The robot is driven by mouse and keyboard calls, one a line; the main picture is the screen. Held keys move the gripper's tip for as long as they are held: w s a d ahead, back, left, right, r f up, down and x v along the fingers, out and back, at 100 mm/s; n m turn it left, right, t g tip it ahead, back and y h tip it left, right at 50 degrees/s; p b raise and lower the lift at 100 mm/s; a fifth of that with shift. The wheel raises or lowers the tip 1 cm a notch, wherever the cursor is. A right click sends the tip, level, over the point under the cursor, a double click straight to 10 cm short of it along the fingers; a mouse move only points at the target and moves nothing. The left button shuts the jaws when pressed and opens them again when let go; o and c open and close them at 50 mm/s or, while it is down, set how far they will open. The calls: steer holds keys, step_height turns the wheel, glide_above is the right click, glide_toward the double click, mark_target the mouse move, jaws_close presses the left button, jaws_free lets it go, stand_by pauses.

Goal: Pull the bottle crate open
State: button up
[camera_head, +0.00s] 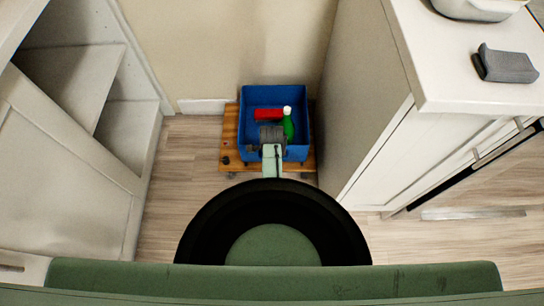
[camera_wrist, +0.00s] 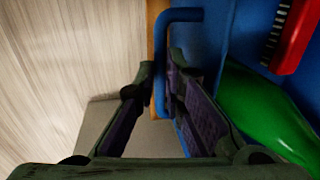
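Inside are a green bottle (camera_head: 288,127) with a white cap and a red brush-like item (camera_head: 268,114). My gripper (camera_head: 271,133) reaches down at the crate's front side. In the wrist view, a blue bar handle (camera_wrist: 160,85) of the crate runs between my gripper's fingertips (camera_wrist: 160,75). The head view hides this contact behind my wrist.
A wooden board (camera_head: 230,135) on casters lies under the crate. An open shelf unit (camera_head: 65,85) stands left and a white cabinet (camera_head: 375,125) stands close on the right. Bare wood floor (camera_head: 185,165) lies left of and in front of the crate.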

jaws_close()
steer(key=shift+s, duration=0.15)
stand_by(0.4)
